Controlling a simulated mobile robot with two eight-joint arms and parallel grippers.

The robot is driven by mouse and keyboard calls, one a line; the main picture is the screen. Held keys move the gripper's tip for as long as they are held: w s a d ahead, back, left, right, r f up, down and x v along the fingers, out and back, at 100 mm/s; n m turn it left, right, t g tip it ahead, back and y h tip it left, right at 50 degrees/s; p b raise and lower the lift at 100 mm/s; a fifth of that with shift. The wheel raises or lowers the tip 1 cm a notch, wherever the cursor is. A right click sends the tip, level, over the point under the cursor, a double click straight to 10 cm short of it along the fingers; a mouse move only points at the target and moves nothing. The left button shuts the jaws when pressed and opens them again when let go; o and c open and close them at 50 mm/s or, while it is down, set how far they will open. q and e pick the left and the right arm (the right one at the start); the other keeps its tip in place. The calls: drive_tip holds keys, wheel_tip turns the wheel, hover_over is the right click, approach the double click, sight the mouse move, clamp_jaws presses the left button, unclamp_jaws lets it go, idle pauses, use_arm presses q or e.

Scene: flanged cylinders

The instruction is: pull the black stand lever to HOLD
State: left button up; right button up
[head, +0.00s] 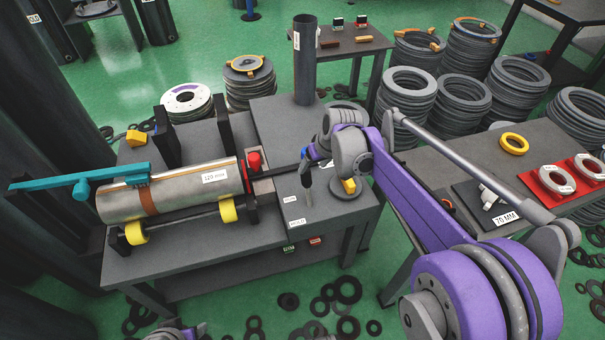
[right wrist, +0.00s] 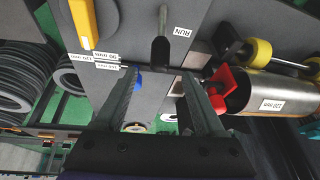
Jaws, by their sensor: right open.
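The black stand lever (head: 306,183) stands on the dark grey stand top, left of my right gripper's wrist. In the right wrist view, the lever (right wrist: 160,48) has a dark grip and a paler rod, and lies ahead of the fingertips. My right gripper (right wrist: 160,82) is open, one finger on each side of the lever's line; I see no contact. In the head view, the right gripper (head: 312,158) is small and partly hidden by its wrist. A RUN label (right wrist: 181,32) is beside the lever; a HOLD label (head: 296,222) is nearer the front.
A yellow handle (head: 348,186) on a grey disc is close to the lever's right. A red knob (head: 254,161) and a steel cylinder (head: 180,190) on yellow rollers lie left. A dark upright post (head: 305,70) rises behind. A table (head: 440,160) with rings is right.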

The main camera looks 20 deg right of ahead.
sight(308, 174)
drive_tip(key=b+x, duration=0.2)
drive_tip(key=x, duration=0.7)
drive_tip(key=shift+f, duration=0.25)
clamp_jaws()
idle(1.0)
